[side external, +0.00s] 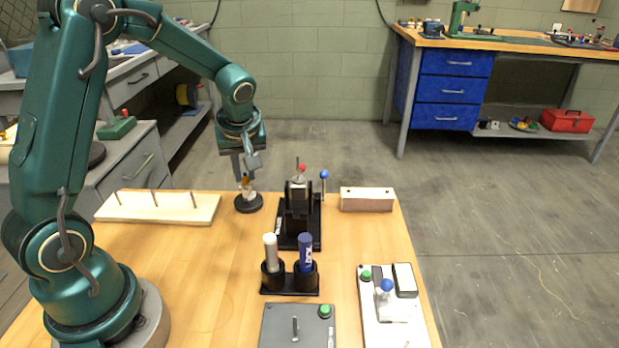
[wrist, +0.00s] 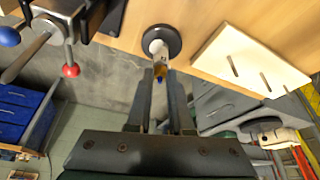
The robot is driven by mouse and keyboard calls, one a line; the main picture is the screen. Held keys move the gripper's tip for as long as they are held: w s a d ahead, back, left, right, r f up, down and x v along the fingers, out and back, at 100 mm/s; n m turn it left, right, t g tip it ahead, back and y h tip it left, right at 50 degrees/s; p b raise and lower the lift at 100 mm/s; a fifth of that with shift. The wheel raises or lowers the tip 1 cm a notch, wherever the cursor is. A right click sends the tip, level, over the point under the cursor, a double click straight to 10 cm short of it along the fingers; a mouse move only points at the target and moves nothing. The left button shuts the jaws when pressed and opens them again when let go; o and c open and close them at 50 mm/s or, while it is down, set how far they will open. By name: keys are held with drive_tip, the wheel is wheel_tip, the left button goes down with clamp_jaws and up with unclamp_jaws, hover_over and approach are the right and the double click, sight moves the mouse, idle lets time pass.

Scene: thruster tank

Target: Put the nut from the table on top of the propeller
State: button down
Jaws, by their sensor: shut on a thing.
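My gripper (side external: 245,176) points down over a round black base (side external: 248,204) on the far side of the table. Its fingers are shut on a small white-and-amber piece (side external: 247,189) that stands on this base. In the wrist view, the fingertips (wrist: 160,76) flank the piece, with amber and blue showing between them and its white part (wrist: 156,41) reaching to the black base (wrist: 161,43). I cannot make out the nut or the propeller for certain. A black vise (side external: 298,215) with a red and a blue knob stands right of my gripper and holds a pale part.
A pegged wooden board (side external: 158,207) lies left of the base. A wooden block (side external: 367,200) lies right of the vise. A black holder (side external: 289,281) with a white and a blue tube, a grey plate (side external: 298,332) and a white panel (side external: 393,318) fill the front right.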

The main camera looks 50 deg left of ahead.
drive_tip(key=shift+f, duration=0.1)
drive_tip(key=c, duration=0.7)
unclamp_jaws()
drive_tip(key=shift+c, duration=0.2)
drive_tip(key=w+a+v, duration=0.1)
drive_tip(key=v, duration=0.7)
drive_tip(key=shift+s+r, duration=0.25)
drive_tip(key=shift+r, duration=0.5)
